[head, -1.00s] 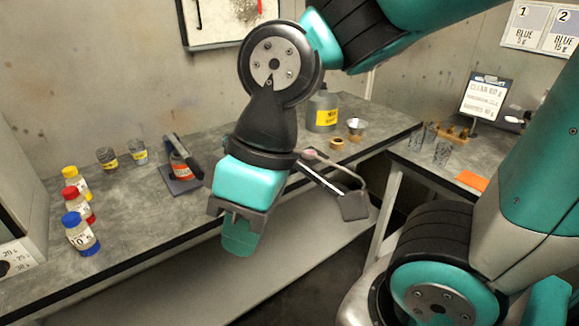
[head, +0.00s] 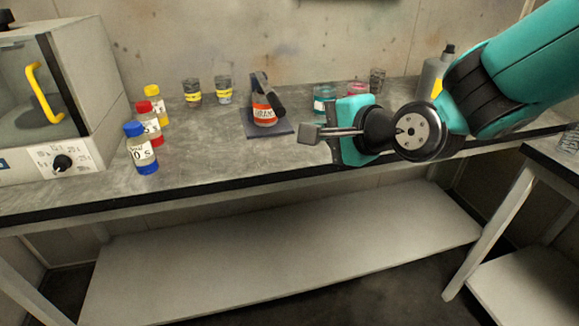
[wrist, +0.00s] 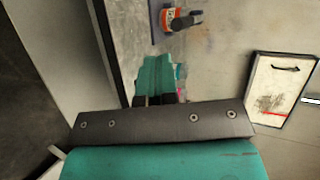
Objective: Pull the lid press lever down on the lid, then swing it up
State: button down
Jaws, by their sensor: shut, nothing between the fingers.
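The lid press stands on the bench, left of my gripper in the head view. Its dark base plate (head: 284,130) carries a can (head: 264,115) with an orange-red label. The dark lever (head: 270,94) slopes over the can from upper left to lower right; I cannot tell whether it touches the lid. The can (wrist: 167,16) and lever (wrist: 188,18) also show at the top of the wrist view.
Bottles with blue (head: 142,150), red and yellow caps stand left of the press. Two small tins (head: 192,93) stand behind. A teal-labelled jar (head: 325,100) is near my gripper. A booth with a yellow handle (head: 42,93) is at far left. Bare bench lies before the press.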

jog(key=w+a+f+m+t+y+b, duration=0.1)
jog(key=w+f+m+t+b, duration=0.2)
jog(key=f+m+t+b, duration=0.45)
jog(key=w+a+f+m+t+b, duration=0.1)
jog(key=w+f+m+t+b, duration=0.3)
jog(key=f+m+b, duration=0.45)
jog(key=shift+m+t, duration=0.25)
jog(key=shift+m, duration=0.65)
jog(key=p+x, duration=0.3)
jog(key=x, duration=0.2)
jog(key=r+p+x, duration=0.1)
jog(key=p+x, duration=0.1)
jog(key=x, duration=0.1)
jog(key=shift+s+a+p, duration=0.15)
jog(key=shift+s+p, duration=0.15)
jog(key=shift+s, duration=0.05)
jog(key=shift+w+a+r+p, duration=0.15)
jog(key=shift+a+r+p, duration=0.05)
jog(key=shift+r+p, duration=0.4)
jog(key=shift+w+a+r+p, duration=0.15)
jog(key=shift+r+p, duration=0.3)
jog(key=shift+r, duration=0.2)
jog(key=shift+w+a+r+p, duration=0.1)
jog(key=shift+a+r+p, duration=0.1)
jog(key=shift+r+p, duration=0.3)
jog(key=shift+f, duration=0.1)
